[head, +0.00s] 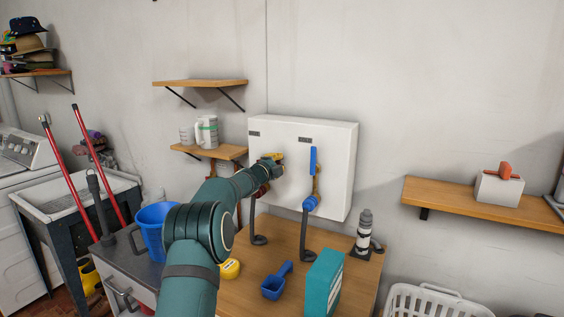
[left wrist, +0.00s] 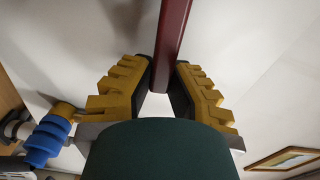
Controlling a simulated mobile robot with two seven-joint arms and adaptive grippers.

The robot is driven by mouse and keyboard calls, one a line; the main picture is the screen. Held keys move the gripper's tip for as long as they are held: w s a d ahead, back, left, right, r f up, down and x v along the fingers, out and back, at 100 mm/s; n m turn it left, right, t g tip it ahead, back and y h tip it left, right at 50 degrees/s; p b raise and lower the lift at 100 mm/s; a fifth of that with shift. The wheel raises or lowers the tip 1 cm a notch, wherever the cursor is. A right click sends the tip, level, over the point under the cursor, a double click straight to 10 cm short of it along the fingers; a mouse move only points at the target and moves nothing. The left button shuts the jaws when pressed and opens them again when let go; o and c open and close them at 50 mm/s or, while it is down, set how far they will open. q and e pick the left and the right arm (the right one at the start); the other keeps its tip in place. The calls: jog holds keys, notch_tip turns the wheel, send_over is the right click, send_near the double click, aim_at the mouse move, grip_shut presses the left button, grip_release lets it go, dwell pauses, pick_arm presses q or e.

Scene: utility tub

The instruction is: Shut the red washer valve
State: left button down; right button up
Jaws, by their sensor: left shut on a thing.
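The white valve box (head: 335,160) is on the wall behind the wooden counter. My left gripper (head: 272,160) is at the left part of its front, where my arm and gripper hide most of the red valve. In the left wrist view, the red valve handle (left wrist: 173,40) is a long bar between the yellow-padded fingers of my left gripper (left wrist: 165,75), which is shut on it. A dark red part of the valve (head: 262,190) shows below the gripper in the head view. The blue valve handle (head: 313,160) stands upright to the right. My right gripper is not in view.
A blue scoop (head: 273,285), teal box (head: 323,285), yellow round item (head: 229,268) and dark-striped bottle (head: 364,230) stand on the wooden counter (head: 285,240). A blue bucket (head: 150,230) is left of my arm. A small shelf (head: 195,150) with mugs is close left of the gripper.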

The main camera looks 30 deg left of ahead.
pick_arm(q)
jog(key=shift+f+m+b, duration=0.45)
jog(key=shift+f+m, duration=0.15)
jog(key=shift+m, duration=0.2)
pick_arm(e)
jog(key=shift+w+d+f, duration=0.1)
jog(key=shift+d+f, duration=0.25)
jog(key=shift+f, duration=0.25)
pick_arm(q)
jog(key=c, duration=0.9)
grip_release()
jog(key=shift+s, duration=0.1)
jog(key=shift+s+r, duration=0.1)
jog(key=shift+s, duration=0.4)
jog(key=s+d, duration=0.1)
jog(key=s, duration=0.9)
jog(key=shift+s+d, duration=0.2)
jog(key=shift+s, duration=0.2)
